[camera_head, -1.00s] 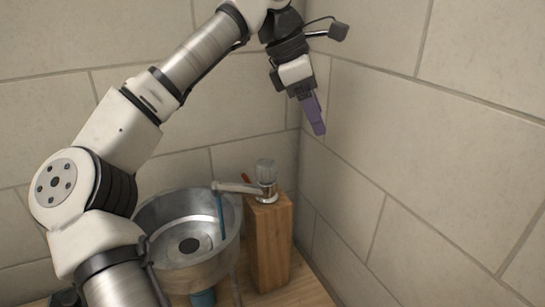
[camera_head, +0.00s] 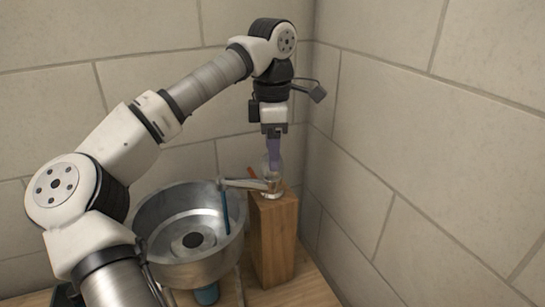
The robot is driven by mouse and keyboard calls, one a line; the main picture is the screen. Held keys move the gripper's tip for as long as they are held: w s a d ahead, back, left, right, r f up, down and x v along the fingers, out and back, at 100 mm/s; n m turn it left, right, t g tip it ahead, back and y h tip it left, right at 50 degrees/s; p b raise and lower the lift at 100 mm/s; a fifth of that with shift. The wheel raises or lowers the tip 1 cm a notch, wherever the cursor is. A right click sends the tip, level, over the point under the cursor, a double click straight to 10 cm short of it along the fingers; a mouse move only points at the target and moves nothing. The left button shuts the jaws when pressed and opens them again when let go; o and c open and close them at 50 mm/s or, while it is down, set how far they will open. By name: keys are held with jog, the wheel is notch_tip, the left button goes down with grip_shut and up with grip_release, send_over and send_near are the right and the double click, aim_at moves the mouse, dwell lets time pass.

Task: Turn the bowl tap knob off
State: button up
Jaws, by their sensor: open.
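The tap stands on a wooden post (camera_head: 274,240), with its spout (camera_head: 243,184) reaching left over the metal bowl (camera_head: 160,225). A blue stream (camera_head: 225,212) runs down from the spout's end into the bowl. The clear knob (camera_head: 265,167) sits on top of the tap and is partly hidden behind my purple fingers. My gripper (camera_head: 274,160) points straight down at the knob, with its fingers level with it. The jaws are open. I cannot tell whether the fingers touch the knob or lie on both sides of it.
Tiled walls meet in a corner close behind and to the right of the post. The bowl stands on a wooden counter (camera_head: 300,292) with a blue piece (camera_head: 207,294) beneath it. A strip of counter in front of the post is clear.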

aim_at(266, 171)
jog(key=shift+f, duration=1.6)
jog(key=c, duration=1)
